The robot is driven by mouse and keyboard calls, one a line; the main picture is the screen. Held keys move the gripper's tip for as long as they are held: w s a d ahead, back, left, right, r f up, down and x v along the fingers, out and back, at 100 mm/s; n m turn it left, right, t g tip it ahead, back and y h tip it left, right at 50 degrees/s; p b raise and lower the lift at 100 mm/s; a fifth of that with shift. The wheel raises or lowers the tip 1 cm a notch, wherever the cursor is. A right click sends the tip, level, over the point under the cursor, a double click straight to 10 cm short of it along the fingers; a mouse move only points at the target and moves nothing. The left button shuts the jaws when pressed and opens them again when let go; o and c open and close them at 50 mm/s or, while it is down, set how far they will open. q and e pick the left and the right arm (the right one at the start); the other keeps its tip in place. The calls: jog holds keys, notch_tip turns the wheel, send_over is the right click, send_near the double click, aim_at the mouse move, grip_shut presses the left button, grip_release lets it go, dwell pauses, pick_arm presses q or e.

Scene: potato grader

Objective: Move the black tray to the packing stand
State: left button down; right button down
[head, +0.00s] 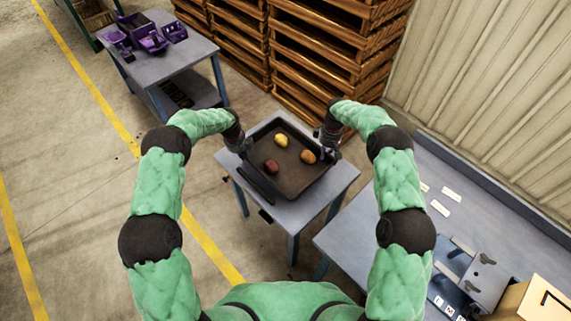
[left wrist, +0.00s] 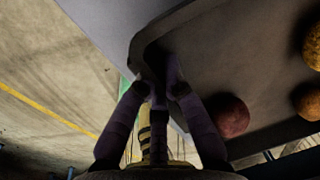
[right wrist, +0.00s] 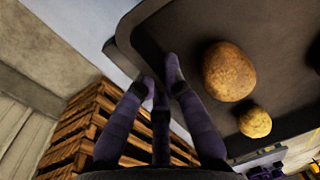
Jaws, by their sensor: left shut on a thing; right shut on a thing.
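The black tray (head: 262,168) is over a small grey table in the head view, with a yellow, an orange-brown and a reddish potato inside. My left gripper (head: 243,147) is shut on the tray's left wall, and in the left wrist view its fingers (left wrist: 160,88) straddle the rim near a corner. My right gripper (head: 328,153) is shut on the tray's right wall, and in the right wrist view its fingers (right wrist: 160,85) pinch the rim. I cannot tell whether the tray rests on the table or hangs just above it.
The small grey table (head: 336,181) is under the tray. Another table (head: 190,55) with purple bins stands at the back left. Stacked wooden pallets (head: 330,50) are behind. A long grey bench (head: 350,232) with labels and a cardboard box (head: 535,300) is at the right. Floor at left is clear.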

aim_at(246, 165)
pick_arm(q)
jog(key=shift+w+f, duration=0.1)
pick_arm(e)
jog(key=shift+w+f, duration=0.1)
dwell(0.4)
